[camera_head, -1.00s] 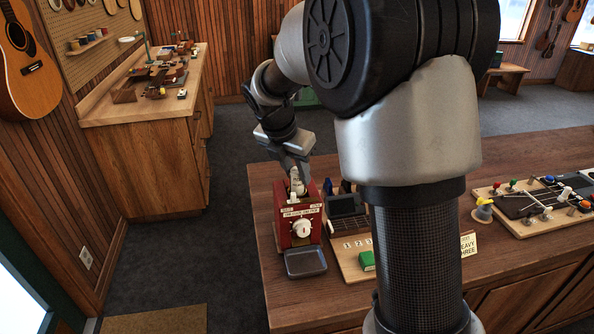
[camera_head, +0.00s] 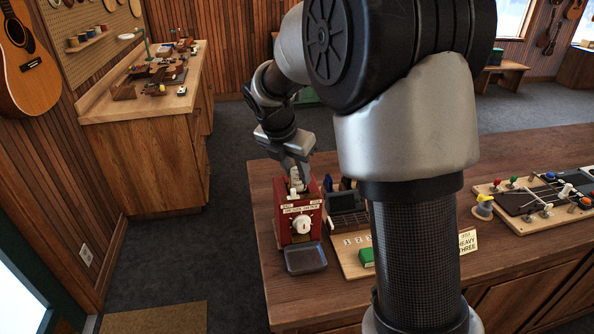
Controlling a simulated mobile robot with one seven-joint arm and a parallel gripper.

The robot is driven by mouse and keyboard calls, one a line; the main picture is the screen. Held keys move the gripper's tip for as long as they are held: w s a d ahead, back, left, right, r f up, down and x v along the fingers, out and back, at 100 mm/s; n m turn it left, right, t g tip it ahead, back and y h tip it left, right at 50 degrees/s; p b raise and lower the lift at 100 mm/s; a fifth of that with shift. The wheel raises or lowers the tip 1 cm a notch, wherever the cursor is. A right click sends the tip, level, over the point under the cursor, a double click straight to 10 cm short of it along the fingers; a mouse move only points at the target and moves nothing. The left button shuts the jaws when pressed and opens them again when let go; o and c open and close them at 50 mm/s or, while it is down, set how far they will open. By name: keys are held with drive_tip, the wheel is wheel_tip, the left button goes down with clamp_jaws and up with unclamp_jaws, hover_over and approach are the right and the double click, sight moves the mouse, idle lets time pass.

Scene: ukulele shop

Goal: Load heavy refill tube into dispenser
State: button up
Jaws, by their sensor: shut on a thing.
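The red dispenser (camera_head: 286,228) stands near the counter's left end, with a white dial (camera_head: 302,225) on its front and a small grey tray (camera_head: 306,258) before it. My gripper (camera_head: 298,178) is directly above the dispenser, pointing down. It is shut on a pale tube (camera_head: 294,183), seen upright at the dispenser's top. How far the tube sits inside the dispenser, and its exact fit, I cannot tell. A card reading "HEAVY THREE" (camera_head: 468,242) stands on the counter, right of my arm.
The wooden counter (camera_head: 262,200) carries a numbered board (camera_head: 350,241) with dark items and a green block (camera_head: 366,257) close right of the dispenser. My arm hides the counter's middle.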

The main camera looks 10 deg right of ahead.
drive_tip(key=o, duration=0.8)
drive_tip(key=shift+p+v, duration=1.25)
drive_tip(key=shift+v, duration=4.25)
